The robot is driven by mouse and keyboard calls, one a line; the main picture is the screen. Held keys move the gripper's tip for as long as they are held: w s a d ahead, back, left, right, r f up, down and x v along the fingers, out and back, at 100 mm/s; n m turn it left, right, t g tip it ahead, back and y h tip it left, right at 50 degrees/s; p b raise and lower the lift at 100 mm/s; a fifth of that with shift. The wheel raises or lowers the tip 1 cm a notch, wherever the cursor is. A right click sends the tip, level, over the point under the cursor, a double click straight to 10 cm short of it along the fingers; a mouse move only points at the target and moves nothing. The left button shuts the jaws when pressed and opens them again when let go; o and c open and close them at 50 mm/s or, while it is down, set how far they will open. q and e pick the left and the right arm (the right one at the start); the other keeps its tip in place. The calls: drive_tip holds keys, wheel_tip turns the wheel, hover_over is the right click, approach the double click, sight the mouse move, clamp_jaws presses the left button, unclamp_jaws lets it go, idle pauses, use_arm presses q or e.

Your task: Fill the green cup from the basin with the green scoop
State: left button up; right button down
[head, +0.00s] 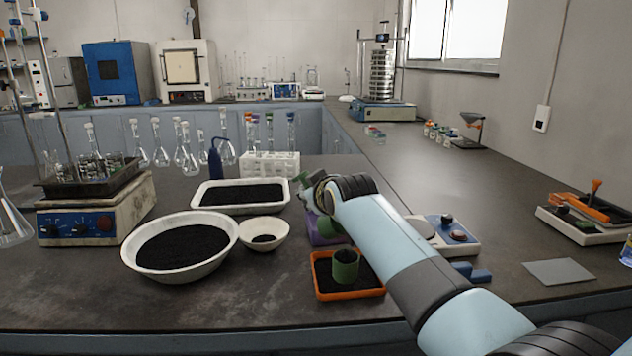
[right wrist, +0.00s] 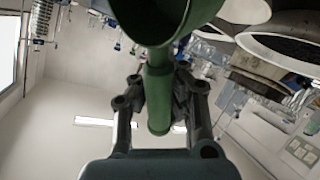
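The green scoop (right wrist: 160,84) is held by its handle in my right gripper (right wrist: 158,103), which is shut on it. The scoop's bowl is at the top of the right wrist view, and its contents are hidden. In the head view my right gripper (head: 313,195) is right of the white rectangular tray; green parts, seemingly the scoop (head: 330,228), show below it by a purple tray. The green cup (head: 345,268) stands upright in an orange tray (head: 350,295) of dark grains. The white round basin (head: 228,228), full of black grains, is left of it. My left gripper is out of view.
A white tray (head: 289,186) of black grains is behind the basin. A small bowl (head: 280,240) stands between basin and orange tray. The purple tray (head: 318,239) and a balance (head: 462,240) lie beside my arm. A hotplate (head: 100,222) is at left; the front bench edge is clear.

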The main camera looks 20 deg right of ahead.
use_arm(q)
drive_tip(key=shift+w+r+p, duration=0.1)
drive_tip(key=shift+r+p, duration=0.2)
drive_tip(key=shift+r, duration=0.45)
use_arm(e)
drive_tip(key=shift+w+a+f+n+g+h, duration=0.5)
drive_tip(key=shift+w+a+f+n+g, duration=0.1)
drive_tip(key=shift+g, duration=0.2)
drive_tip(key=shift+r, duration=0.1)
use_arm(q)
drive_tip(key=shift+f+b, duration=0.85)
use_arm(e)
drive_tip(key=f+g, duration=0.1)
drive_tip(key=f+n+g+h, duration=0.1)
drive_tip(key=w+a+n+g+h, duration=0.1)
drive_tip(key=shift+f, duration=0.4)
drive_tip(key=shift+s, duration=0.1)
